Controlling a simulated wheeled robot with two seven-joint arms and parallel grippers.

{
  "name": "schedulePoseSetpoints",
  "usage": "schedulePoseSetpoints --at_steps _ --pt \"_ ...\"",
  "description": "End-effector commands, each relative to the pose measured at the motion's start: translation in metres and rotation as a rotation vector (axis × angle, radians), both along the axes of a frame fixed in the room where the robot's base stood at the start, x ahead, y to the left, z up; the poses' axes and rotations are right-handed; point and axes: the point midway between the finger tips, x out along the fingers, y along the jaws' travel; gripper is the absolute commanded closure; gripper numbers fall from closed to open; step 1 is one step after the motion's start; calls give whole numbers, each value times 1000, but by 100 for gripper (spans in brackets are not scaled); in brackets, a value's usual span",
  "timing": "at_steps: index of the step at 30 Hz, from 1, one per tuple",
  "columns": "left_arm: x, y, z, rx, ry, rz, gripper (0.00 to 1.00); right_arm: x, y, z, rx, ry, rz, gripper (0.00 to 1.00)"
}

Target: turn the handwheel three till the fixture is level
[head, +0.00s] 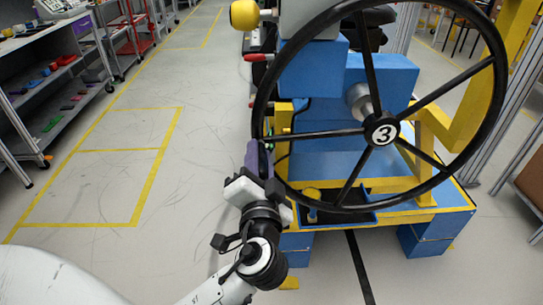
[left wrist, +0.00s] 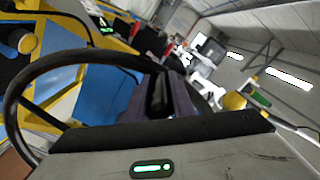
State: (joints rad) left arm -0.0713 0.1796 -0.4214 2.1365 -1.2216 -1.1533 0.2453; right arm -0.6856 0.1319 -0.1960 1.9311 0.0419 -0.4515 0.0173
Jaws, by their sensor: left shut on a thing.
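The handwheel three (head: 486,130) is a large black wheel with several spokes and a white "3" on its hub, in front of the blue and yellow fixture (head: 330,165). My left gripper (head: 262,150) is at the left side of the rim and shut on it. In the left wrist view the black rim (left wrist: 50,68) curves in from the left to the purple fingers (left wrist: 158,98), which hide the gripped part. My right gripper is not in view. I cannot tell whether the fixture is level.
A yellow ball knob (head: 244,14) and a red handle (head: 256,58) stick out left of the fixture. Shelves with coloured parts (head: 60,75) stand at the far left. The floor with yellow lines (head: 110,180) left of the fixture is clear.

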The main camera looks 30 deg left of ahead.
Motion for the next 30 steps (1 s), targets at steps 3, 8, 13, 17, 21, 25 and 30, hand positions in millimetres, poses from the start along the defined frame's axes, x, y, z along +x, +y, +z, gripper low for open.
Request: schedulePoseSetpoints --at_steps 3,8,13,17,21,25,30 --pt "-2 4 16 -8 -8 8 100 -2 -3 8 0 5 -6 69" --pt "-4 7 22 -8 -11 13 100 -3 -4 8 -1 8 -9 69" --pt "-4 7 23 -9 -11 14 100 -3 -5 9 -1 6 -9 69" --pt "-4 7 23 -9 -12 13 100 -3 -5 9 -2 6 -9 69" --pt "-4 7 23 -9 -12 13 100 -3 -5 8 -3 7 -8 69" --pt "-4 7 23 -8 -11 14 60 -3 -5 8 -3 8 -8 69" --pt "-4 7 22 -8 -8 13 60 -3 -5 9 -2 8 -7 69"
